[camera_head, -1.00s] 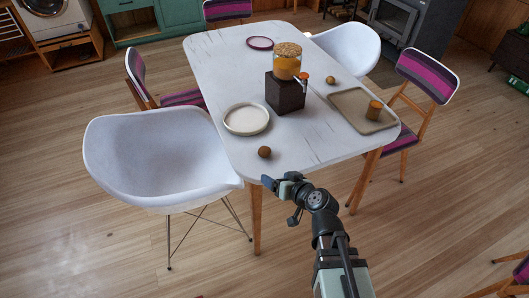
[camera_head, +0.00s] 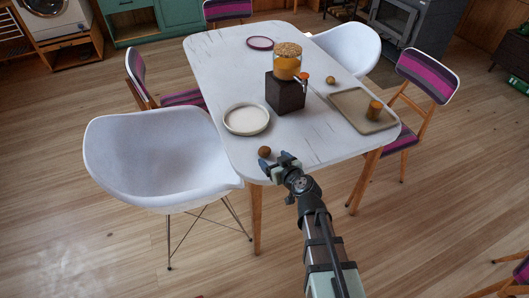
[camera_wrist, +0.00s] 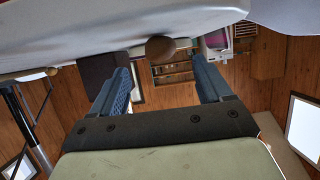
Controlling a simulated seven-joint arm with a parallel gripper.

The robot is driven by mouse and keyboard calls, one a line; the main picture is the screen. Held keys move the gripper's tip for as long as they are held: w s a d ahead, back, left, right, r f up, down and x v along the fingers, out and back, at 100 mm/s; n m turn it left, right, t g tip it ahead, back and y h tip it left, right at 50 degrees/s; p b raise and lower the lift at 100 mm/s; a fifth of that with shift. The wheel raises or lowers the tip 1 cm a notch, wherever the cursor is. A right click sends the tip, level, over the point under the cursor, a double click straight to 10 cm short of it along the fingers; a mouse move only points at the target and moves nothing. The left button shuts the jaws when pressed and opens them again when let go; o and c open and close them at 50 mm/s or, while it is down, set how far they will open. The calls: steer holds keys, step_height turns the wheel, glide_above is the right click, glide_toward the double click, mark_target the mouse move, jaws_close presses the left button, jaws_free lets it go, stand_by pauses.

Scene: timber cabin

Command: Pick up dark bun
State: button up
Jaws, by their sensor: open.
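A small round dark brown bun (camera_head: 264,152) sits on the near end of the white table (camera_head: 222,75), below the pale plate. It also shows in the wrist view (camera_wrist: 160,48), at top centre between my fingers' lines and beyond their tips. My gripper (camera_head: 282,160) is at the near table edge, just right of the bun and apart from it. In the wrist view its two blue fingers (camera_wrist: 162,78) are spread with nothing between them. A second, lighter brown bun (camera_head: 331,80) lies farther back, right of the dark block.
A pale plate (camera_head: 246,130) lies behind the bun. A dark block (camera_head: 284,97) carries a jar (camera_head: 287,66) with a spigot. A tray (camera_head: 349,100) with a small brown cylinder (camera_head: 374,109) is at the right. A white chair (camera_head: 150,150) stands close at the left.

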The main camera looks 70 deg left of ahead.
mark_target(267, 153)
steer(key=shift+x, duration=3.3)
steer(key=shift+r, duration=0.1)
steer(key=c, duration=1.1)
steer(key=shift+r, duration=0.1)
step_height(267, 153, up, 10)
steer(key=shift+f, duration=0.1)
